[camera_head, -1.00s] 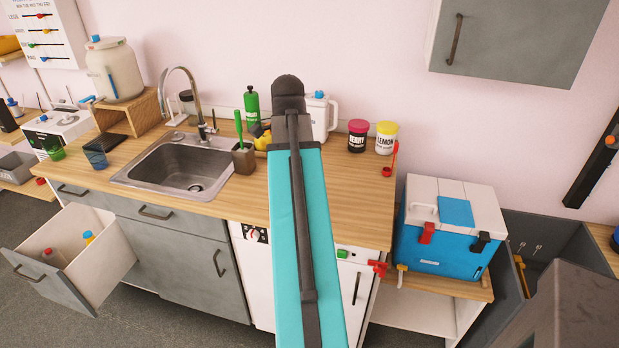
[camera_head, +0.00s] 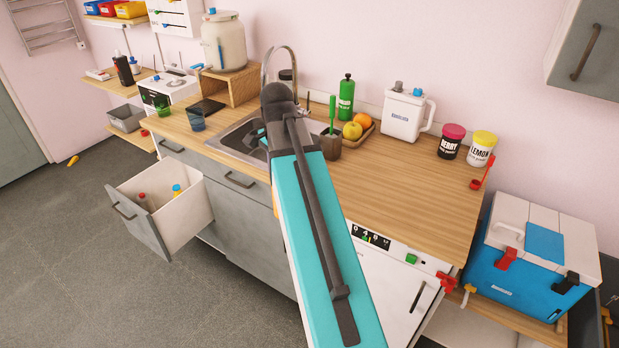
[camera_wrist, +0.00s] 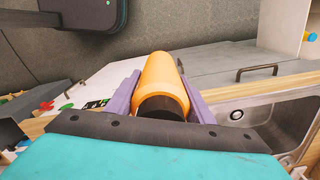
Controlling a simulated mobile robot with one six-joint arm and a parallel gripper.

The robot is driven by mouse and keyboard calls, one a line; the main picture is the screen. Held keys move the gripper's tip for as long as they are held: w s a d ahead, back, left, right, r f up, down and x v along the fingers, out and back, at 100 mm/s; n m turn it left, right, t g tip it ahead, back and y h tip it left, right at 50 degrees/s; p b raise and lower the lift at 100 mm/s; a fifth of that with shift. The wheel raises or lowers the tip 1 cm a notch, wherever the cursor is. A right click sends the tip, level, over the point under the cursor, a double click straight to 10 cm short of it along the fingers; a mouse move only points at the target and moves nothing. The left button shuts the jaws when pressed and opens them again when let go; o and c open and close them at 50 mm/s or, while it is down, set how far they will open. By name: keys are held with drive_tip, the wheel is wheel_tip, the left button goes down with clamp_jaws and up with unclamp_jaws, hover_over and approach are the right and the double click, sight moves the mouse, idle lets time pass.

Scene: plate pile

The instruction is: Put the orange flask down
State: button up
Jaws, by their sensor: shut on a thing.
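The orange flask (camera_wrist: 162,80) is in the wrist view, lying lengthwise between the two purple fingers of my gripper (camera_wrist: 152,92). The fingers are shut on it from both sides. Its dark end faces the camera. Below it in that view are the counter's front edge and the grey cabinet fronts. In the head view my teal arm reaches over the counter (camera_head: 410,190) towards the sink, and hides the gripper. Only a sliver of orange (camera_head: 276,204) shows beside the arm there.
The sink (camera_head: 236,138) lies behind my arm. A drawer (camera_head: 160,210) stands open at the left with bottles inside. A green bottle (camera_head: 346,98), a fruit tray (camera_head: 366,130), a white jug (camera_head: 404,115) and two tubs (camera_head: 452,140) stand along the back. The counter's right half is mostly clear.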

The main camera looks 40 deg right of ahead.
drive_tip(key=w+a+f+n, duration=0.2)
drive_tip(key=w+a+n, duration=0.4)
drive_tip(key=a, duration=0.5)
drive_tip(key=w+a+f+n, duration=0.3)
drive_tip(key=w+a+n, duration=0.3)
drive_tip(key=a, duration=0.6)
drive_tip(key=shift+w+a+f+n, duration=0.2)
drive_tip(key=shift+a+f+n, duration=0.05)
drive_tip(key=shift+n, duration=0.05)
drive_tip(key=shift+w, duration=0.1)
